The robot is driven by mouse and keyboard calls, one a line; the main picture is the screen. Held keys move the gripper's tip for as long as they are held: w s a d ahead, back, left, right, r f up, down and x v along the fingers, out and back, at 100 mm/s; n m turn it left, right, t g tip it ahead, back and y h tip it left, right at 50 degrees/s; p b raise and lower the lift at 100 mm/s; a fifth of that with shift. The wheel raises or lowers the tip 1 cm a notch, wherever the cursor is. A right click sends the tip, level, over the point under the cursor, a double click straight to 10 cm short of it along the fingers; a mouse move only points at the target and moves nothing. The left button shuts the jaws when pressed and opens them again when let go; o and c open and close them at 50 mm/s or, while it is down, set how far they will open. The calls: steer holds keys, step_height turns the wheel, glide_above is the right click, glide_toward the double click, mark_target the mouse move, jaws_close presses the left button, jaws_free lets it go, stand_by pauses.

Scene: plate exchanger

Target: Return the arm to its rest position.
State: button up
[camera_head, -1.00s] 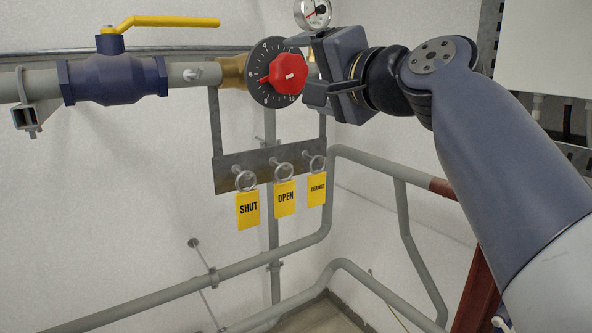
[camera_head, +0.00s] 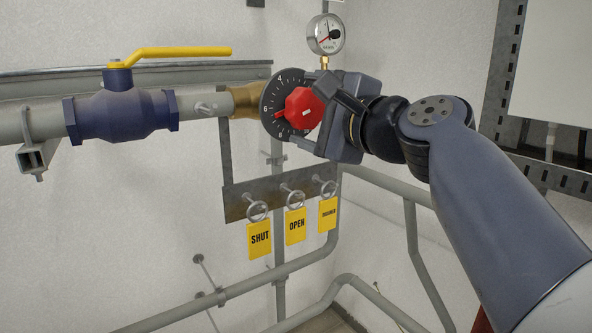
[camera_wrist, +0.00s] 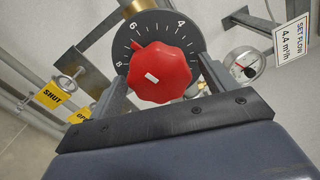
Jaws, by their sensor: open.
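My gripper (camera_head: 322,118) is open in front of the red knob (camera_head: 303,108), with its fingers to either side of the knob in the head view. In the wrist view the red knob (camera_wrist: 160,72) sits between the two open fingers, and I cannot tell whether they touch it. The black dial (camera_wrist: 146,38) behind the knob shows numbers, and the pointer is close to 6. My arm (camera_head: 480,180) reaches in from the lower right, bent at the elbow.
A blue valve (camera_head: 122,113) with a yellow lever is at left. A gauge (camera_head: 325,34) stands above my gripper. Yellow tags, SHUT (camera_head: 259,240), OPEN (camera_head: 295,226) and a third (camera_head: 327,213), hang below. A set-flow sign (camera_wrist: 292,40) reads 4,4 m³/h. Grey pipes run beneath.

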steer(key=m+p, duration=0.2)
steer(key=m, duration=0.2)
steer(key=shift+r, duration=0.2)
steer(key=m+p, duration=0.2)
steer(key=m, duration=0.1)
steer(key=shift+m+p, duration=0.3)
steer(key=shift+p, duration=0.1)
steer(key=m+p, duration=0.1)
steer(key=m, duration=0.1)
steer(key=m+p, duration=0.1)
steer(key=m, duration=0.1)
steer(key=shift+s+a+f+m, duration=0.1)
steer(key=shift+f+m, duration=0.25)
steer(key=shift+m, duration=0.05)
